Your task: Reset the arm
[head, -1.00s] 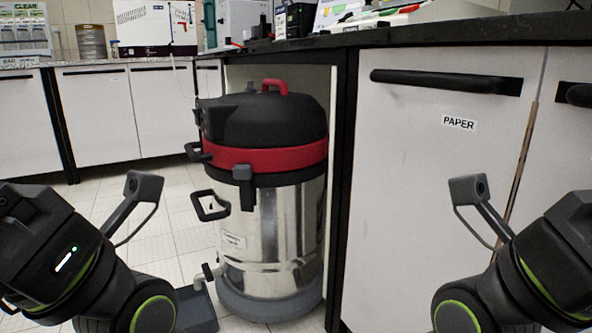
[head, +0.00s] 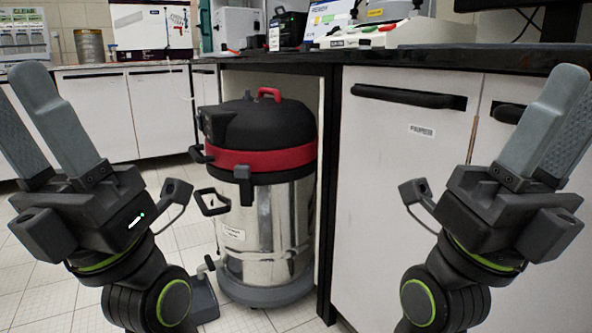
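My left gripper (head: 22,95) is at the left edge of the head view, raised with its grey fingers pointing up. Its two fingers stand apart with nothing between them. My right gripper (head: 581,95) is at the right edge, raised in much the same mirrored pose. Its fingers also look apart and empty, though the outer one is partly cut off by the frame edge. Neither gripper touches anything.
A steel and black vacuum (head: 265,195) with a red band stands in the open bay under the bench. A white cabinet (head: 400,200) is to its right. The dark bench top (head: 450,58) above carries lab devices. Tiled floor (head: 60,290) is clear at left.

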